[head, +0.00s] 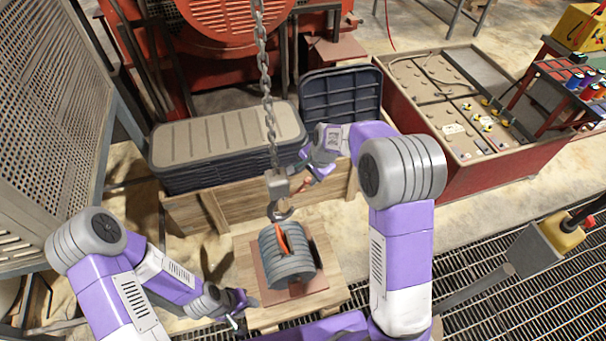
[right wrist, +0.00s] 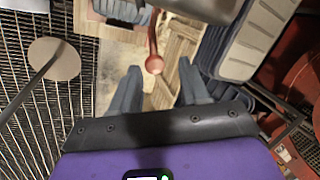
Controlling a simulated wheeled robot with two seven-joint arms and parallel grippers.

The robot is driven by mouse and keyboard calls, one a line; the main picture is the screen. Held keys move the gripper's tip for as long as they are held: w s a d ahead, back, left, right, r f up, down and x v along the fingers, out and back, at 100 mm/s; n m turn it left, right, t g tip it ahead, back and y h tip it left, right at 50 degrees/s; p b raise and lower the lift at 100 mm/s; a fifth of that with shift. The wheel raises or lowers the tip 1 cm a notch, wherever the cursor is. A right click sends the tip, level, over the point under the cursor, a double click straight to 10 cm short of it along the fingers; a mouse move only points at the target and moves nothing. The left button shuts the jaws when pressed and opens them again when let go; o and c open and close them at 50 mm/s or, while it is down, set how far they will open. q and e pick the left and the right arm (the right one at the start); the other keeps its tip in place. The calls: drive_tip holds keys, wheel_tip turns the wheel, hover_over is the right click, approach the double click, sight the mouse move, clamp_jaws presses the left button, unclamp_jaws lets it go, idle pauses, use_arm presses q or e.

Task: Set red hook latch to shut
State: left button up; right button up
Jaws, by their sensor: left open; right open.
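The red hook latch is a red lever with a round knob (right wrist: 154,64) in the right wrist view. In the head view it is a small red piece (head: 304,184) beside the grey hook block (head: 277,185) on the chain. My right gripper (head: 314,176) is open just right of the block. In the right wrist view its fingers (right wrist: 157,76) stand apart on either side of the knob's line, with the knob near the fingertips and not gripped. My left gripper (head: 240,306) is open and empty, low beside the wooden pallet.
A grey ribbed cylinder (head: 290,268) with an orange-red piece (head: 283,238) stands on the pallet (head: 328,294) under the hook. The chain (head: 266,80) hangs above. A lidded dark case (head: 225,135) on a wooden crate is behind. A red-sided bin (head: 500,172) is at right.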

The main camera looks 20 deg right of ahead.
sight(307, 180)
drive_tip(key=x, duration=0.4)
drive_tip(key=shift+s+f, duration=0.3)
drive_tip(key=shift+f, duration=0.1)
drive_tip(key=shift+w+a+f, duration=0.15)
drive_tip(key=shift+w+f, duration=0.05)
drive_tip(key=shift+f, duration=0.2)
drive_tip(key=shift+s, duration=0.1)
drive_tip(key=shift+r, duration=0.1)
drive_tip(key=shift+c, duration=0.3)
clamp_jaws()
